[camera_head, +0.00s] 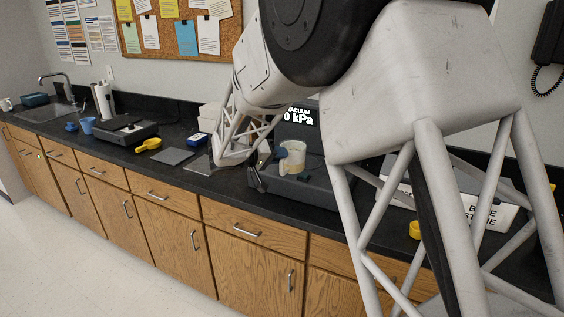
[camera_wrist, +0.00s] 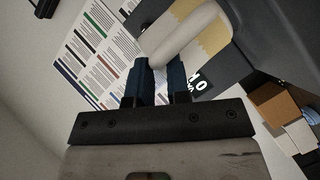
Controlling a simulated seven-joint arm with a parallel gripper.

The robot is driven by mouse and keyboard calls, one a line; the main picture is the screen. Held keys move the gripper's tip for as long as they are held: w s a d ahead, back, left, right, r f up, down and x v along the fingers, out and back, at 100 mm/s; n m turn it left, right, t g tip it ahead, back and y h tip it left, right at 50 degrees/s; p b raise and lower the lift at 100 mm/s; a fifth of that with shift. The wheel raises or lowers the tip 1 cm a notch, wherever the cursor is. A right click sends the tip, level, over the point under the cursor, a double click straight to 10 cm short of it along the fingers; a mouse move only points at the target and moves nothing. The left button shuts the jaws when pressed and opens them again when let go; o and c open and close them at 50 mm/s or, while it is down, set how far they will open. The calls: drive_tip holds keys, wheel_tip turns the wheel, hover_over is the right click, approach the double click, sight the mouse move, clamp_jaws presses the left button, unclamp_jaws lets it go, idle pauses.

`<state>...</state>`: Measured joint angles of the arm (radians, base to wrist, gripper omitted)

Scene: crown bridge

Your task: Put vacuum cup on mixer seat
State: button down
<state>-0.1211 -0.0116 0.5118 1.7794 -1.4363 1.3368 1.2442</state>
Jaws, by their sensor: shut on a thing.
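The vacuum cup (camera_head: 296,155), cream with a yellowish band, is in front of the dark grey mixer (camera_head: 285,198), low over its base in the head view. The mixer's display (camera_head: 299,117) reads "VACUUM 0 kPa". My gripper (camera_head: 273,153), with blue finger pads, is at the cup's left side. In the wrist view my gripper (camera_wrist: 160,75) is shut on the cup's pale handle (camera_wrist: 184,38). The cup looks roughly upright in the head view. The mixer seat is hidden, and I cannot tell whether the cup touches it.
Left along the black counter are a grey pad (camera_head: 172,156), a yellow scoop-like item (camera_head: 148,145), a dark device (camera_head: 127,132) and a blue cup (camera_head: 87,125). A labelled white box (camera_head: 480,212) is at right, partly behind my arm.

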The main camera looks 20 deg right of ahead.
drive_tip(key=shift+w, duration=0.2)
drive_tip(key=w+d+f, duration=0.1)
drive_tip(key=w, duration=1.4)
drive_tip(key=shift+w+d+f, duration=0.2)
drive_tip(key=shift+w+d, duration=0.1)
drive_tip(key=shift+d, duration=0.05)
drive_tip(key=shift+f, duration=0.1)
drive_tip(key=shift+f, duration=1.65)
drive_tip(key=shift+f, duration=0.1)
drive_tip(key=c, duration=1.1)
unclamp_jaws()
